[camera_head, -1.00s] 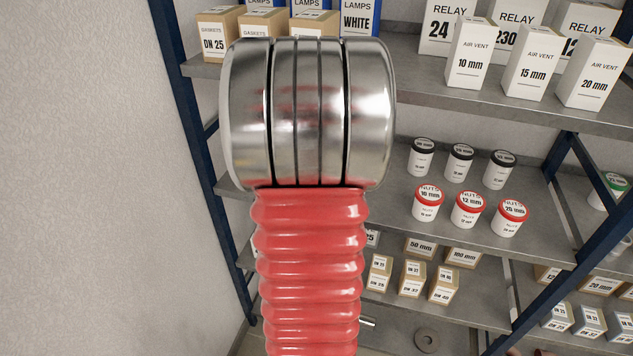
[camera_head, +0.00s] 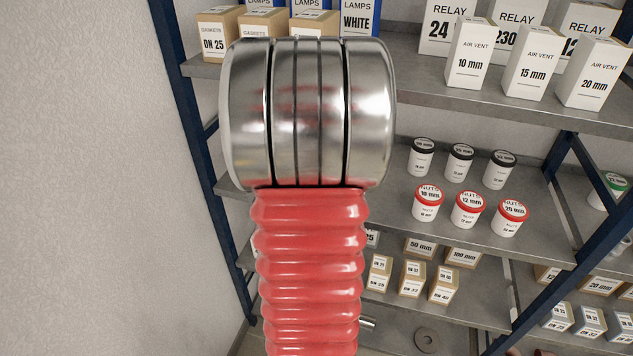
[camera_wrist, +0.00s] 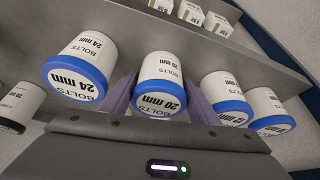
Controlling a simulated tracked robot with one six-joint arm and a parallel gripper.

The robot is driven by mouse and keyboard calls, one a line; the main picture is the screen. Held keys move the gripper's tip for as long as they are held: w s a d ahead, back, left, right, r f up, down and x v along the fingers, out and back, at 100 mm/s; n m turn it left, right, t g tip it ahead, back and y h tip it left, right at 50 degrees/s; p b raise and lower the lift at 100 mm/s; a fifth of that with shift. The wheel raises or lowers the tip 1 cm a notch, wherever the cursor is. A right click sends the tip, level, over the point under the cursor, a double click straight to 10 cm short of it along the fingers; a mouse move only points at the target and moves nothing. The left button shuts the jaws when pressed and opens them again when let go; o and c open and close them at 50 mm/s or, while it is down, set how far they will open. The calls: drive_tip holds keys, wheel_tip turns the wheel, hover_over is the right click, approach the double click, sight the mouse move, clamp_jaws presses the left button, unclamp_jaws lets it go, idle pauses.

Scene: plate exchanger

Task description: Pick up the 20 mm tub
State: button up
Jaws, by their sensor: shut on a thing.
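The 20 mm tub (camera_wrist: 159,85) is a white tub with a blue lid, marked BOLTS, in the middle of the wrist view. My gripper (camera_wrist: 160,98) is shut on it, with one pale purple finger on each side. I cannot tell whether its base touches the shelf. In the head view, my arm fills the middle, and neither my gripper nor this tub shows. A red-lidded NUTS tub (camera_head: 511,218) also marked 20 mm stands on the middle shelf there.
A blue-lidded 24 mm tub (camera_wrist: 81,66) stands left of the held tub, and another blue-lidded tub (camera_wrist: 227,97) stands close on its right. A dark-lidded tub (camera_wrist: 18,107) is at the far left. The grey shelf (camera_wrist: 120,37) runs behind them.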

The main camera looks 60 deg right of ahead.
drive_tip(key=shift+c, duration=1.2)
drive_tip(key=shift+r, duration=0.1)
drive_tip(key=shift+r, duration=0.4)
drive_tip(key=s+a, duration=0.3)
drive_tip(key=a, duration=0.5)
drive_tip(key=s+a, duration=0.3)
drive_tip(key=a, duration=0.6)
drive_tip(key=shift+r, duration=0.3)
drive_tip(key=shift+d, duration=0.1)
